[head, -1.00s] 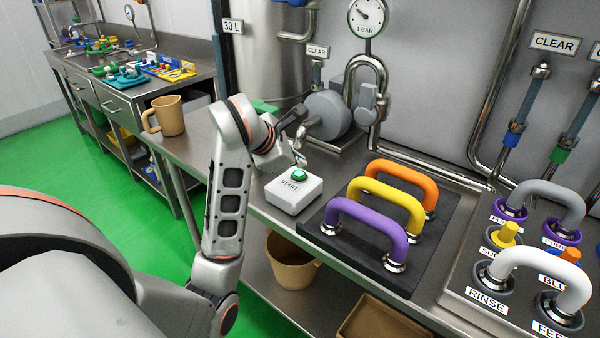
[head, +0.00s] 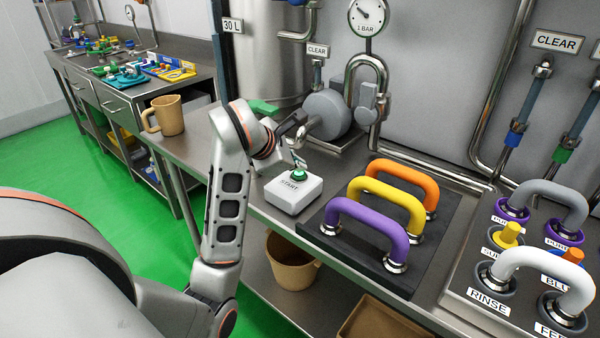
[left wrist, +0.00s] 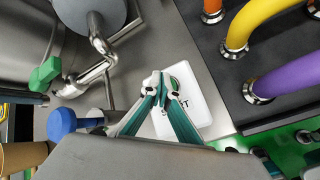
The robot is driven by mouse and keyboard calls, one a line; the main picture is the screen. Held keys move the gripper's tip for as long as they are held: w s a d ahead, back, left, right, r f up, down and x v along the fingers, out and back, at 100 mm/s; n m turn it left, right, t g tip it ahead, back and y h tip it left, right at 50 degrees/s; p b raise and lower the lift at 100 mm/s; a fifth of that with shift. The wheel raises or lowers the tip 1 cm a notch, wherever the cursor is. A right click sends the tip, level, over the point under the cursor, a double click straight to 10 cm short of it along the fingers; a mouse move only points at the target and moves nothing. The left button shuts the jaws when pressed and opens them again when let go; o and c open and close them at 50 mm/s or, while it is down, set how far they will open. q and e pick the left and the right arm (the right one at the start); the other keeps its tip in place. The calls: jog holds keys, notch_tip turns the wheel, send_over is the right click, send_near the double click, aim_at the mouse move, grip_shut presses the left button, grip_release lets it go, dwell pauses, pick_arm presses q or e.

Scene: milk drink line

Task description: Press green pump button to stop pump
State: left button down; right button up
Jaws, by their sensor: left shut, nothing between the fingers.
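The green pump button (head: 299,175) sits on top of a white box (head: 292,193) marked START on the steel bench. In the left wrist view the white box (left wrist: 196,106) lies beyond the fingertips, and the green button (left wrist: 174,84) is partly hidden behind them. My left gripper (head: 299,163) is shut and empty, pointing down at the button. Its fingertips also show in the left wrist view (left wrist: 161,86), over the button. They look at or just above the button top; contact cannot be told. My right gripper is not in view.
A grey pump (head: 328,115) with pipes stands behind the box. Orange, yellow and purple handles (head: 370,228) stand on a dark mat to the right. A tan jug (head: 168,115) stands at the bench's left end. A bin (head: 290,262) is on the lower shelf.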

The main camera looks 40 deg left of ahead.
pick_arm(q)
jog(key=shift+f, duration=0.35)
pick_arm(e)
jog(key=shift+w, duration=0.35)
pick_arm(q)
jog(key=shift+r, duration=0.15)
jog(key=shift+r+p, duration=0.5)
jog(key=shift+r, duration=0.4)
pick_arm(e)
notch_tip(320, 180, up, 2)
pick_arm(q)
jog(key=shift+f, duration=0.1)
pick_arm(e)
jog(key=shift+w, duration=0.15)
